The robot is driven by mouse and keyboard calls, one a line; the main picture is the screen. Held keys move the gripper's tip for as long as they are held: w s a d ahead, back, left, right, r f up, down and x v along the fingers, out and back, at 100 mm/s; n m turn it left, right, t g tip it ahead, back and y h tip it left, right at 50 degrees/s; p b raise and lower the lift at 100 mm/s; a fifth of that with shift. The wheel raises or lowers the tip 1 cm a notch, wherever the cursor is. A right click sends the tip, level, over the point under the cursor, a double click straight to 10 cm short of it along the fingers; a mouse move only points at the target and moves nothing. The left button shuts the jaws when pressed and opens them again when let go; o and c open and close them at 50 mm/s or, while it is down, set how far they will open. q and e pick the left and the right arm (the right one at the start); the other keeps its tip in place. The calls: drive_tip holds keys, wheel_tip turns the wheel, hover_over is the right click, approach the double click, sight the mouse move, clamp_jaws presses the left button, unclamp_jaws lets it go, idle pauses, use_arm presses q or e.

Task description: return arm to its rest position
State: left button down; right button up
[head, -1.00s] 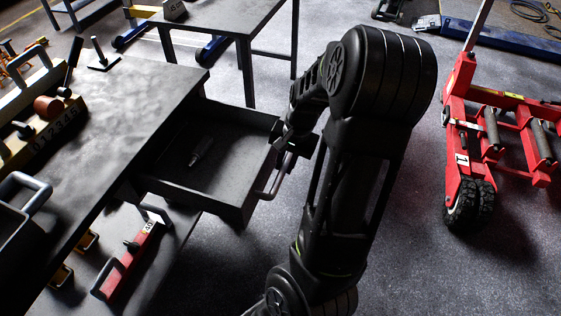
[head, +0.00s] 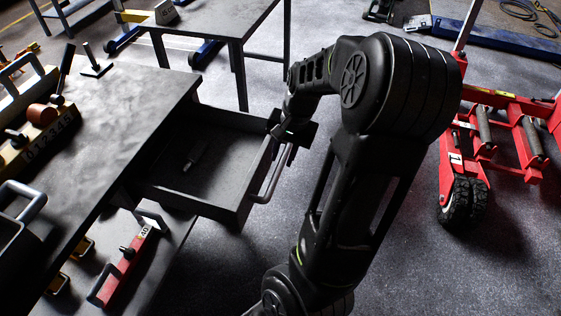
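My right gripper (head: 284,132) is by the far end of the bar handle (head: 271,178) on the front of an open drawer (head: 232,190). I cannot tell whether it touches the handle; its fingers are small, dark and partly hidden, so its opening is unclear. My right arm (head: 365,150) is bent, with its elbow high and to the right of the drawer. The drawer is pulled out from under the dark workbench (head: 130,110) and holds a small dark tool (head: 194,157). My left gripper is not in view.
A red wheeled trolley jack (head: 490,140) stands on the right. A second table (head: 215,18) is behind the drawer. A red tool with a handle (head: 127,264) is below the bench. Tools line the bench's left side.

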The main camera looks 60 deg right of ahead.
drive_tip(key=r, duration=0.2)
drive_tip(key=shift+s+r, duration=0.25)
drive_tip(key=shift+r, duration=0.05)
idle(0.4)
